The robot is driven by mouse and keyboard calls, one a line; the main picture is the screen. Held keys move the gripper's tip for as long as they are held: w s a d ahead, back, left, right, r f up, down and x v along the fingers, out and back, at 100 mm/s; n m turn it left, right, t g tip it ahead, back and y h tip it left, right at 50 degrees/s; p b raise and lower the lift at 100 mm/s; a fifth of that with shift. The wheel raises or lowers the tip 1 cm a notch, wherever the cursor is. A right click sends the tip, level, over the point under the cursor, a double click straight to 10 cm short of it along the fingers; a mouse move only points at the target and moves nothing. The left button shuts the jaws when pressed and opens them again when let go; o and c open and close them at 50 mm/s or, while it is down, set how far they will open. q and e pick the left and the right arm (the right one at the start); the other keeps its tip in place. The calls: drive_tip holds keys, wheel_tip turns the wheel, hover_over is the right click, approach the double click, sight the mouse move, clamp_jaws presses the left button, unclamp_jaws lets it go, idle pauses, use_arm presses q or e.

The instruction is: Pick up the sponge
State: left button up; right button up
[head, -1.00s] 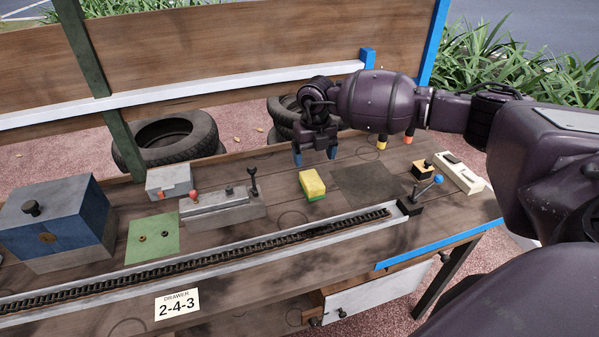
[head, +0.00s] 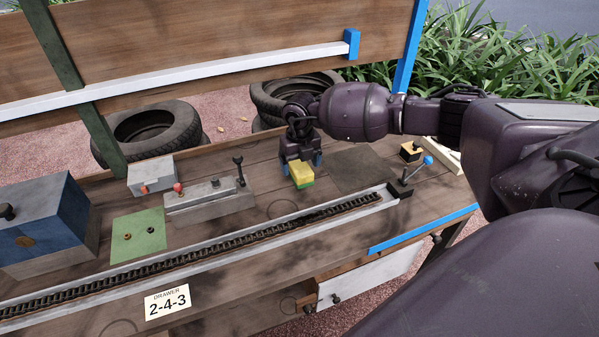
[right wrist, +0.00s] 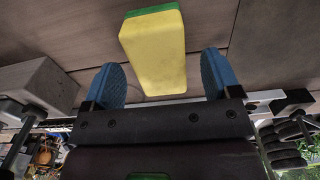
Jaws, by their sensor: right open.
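The sponge (head: 301,174), yellow with a green layer, lies on the wooden table in the head view. My right gripper (head: 301,163) is open and low over the table, right behind the sponge, with its blue fingertips at either side of it. In the right wrist view the sponge (right wrist: 153,50) sits ahead of and between the two blue fingers (right wrist: 163,82), with a gap on each side. Nothing is held. My left gripper is not in view.
A grey lever box (head: 210,196) stands left of the sponge, and a dark mat (head: 360,170) lies to its right. A chain in a white channel (head: 230,243) runs in front. A blue-knobbed lever (head: 427,161) stands further right.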

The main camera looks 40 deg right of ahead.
sight(300, 166)
wheel_tip(300, 166, down, 2)
drive_tip(key=shift+f, duration=0.15)
drive_tip(key=shift+c, duration=0.3)
drive_tip(key=c, duration=0.9)
drive_tip(key=shift+c, duration=0.2)
wheel_tip(300, 166, up, 20)
drive_tip(key=p, duration=0.2)
